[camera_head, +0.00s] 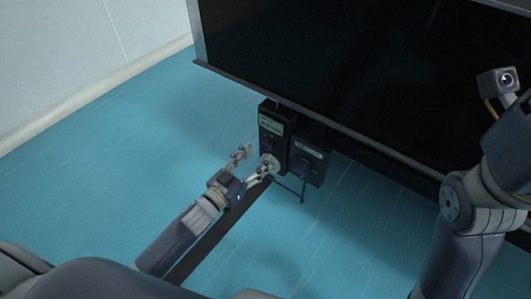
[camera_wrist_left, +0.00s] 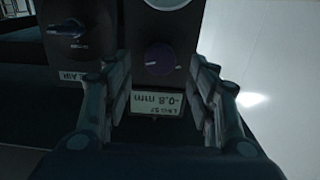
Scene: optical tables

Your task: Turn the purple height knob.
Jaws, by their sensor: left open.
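The purple height knob (camera_wrist_left: 160,57) is a round dark purple knob on a black control box, between the fingertips of my left gripper (camera_wrist_left: 161,75) in the left wrist view. Gaps show on both sides of it, and I cannot tell how far the tips are from the panel. A small display (camera_wrist_left: 157,103) reading -0.8 mm, upside down, sits below the knob. In the head view, my open left gripper (camera_head: 252,164) is at the front of the black box (camera_head: 272,125). The knob is too small to make out surely there. My right arm is at the right; its gripper is not visible.
A second black box (camera_head: 309,162) stands right beside the first, under the large dark table (camera_head: 340,60). In the left wrist view it carries a dark knob (camera_wrist_left: 70,28) and a partly hidden AIR label (camera_wrist_left: 72,77). Blue floor (camera_head: 110,150) is clear at left.

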